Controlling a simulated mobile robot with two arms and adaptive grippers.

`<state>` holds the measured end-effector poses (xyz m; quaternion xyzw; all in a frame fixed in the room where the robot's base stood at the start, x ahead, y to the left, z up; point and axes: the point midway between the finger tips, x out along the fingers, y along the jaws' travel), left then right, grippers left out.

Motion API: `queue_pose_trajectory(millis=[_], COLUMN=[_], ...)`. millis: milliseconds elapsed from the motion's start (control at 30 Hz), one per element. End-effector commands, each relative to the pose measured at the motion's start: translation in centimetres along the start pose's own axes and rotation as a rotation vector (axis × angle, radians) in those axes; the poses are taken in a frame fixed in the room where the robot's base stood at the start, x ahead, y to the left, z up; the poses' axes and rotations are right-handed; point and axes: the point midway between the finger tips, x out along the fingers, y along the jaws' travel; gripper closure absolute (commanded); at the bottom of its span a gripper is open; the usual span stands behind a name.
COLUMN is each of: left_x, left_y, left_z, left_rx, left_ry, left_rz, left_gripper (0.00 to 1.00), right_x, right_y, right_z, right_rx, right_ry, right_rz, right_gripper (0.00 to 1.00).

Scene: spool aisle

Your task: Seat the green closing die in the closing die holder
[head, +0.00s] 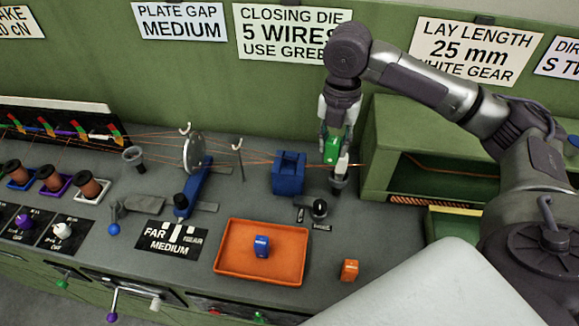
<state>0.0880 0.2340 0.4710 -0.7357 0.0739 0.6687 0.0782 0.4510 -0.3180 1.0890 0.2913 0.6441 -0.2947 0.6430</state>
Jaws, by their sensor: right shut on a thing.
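The green closing die (332,150) is between the fingers of my right gripper (336,142), which is shut on it. It is held above the bench, just right of a blue block (289,174). The wires run together into this block, which looks like the closing die holder. The die appears apart from the block. The fingers partly hide the die. A small dark cup with a pale top (339,179) shows right below the gripper; I cannot tell if they touch. My left gripper is not in view.
An orange tray (222,264) holds a blue die (261,246). An orange die (349,270) lies on the bench to its right. A round plate (193,153) and thin wires stand left of the blue block. A green housing (378,150) is close on the right.

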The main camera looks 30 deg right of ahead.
Motion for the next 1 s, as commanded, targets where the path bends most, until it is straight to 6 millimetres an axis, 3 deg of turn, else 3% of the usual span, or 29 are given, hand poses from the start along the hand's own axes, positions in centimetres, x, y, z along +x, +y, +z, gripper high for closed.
queue_pose_trajectory(millis=[267,700,867,1000], left_x=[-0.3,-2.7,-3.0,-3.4], left_y=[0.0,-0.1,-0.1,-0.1], left_z=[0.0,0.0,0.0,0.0], left_rx=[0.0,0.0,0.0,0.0], left_ry=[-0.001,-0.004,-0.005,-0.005], left_rz=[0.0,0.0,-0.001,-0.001], left_gripper=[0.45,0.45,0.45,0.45], right_x=[-0.4,4.8,6.0,7.0], right_y=[0.0,9.0,10.8,11.1], right_z=[1.2,2.6,2.9,3.0], right_rx=[-0.204,-0.211,-0.209,-0.209], right_ry=[0.001,0.001,0.0,0.0], right_rz=[0.007,0.006,0.006,0.004], right_gripper=[1.0,1.0,1.0,1.0])
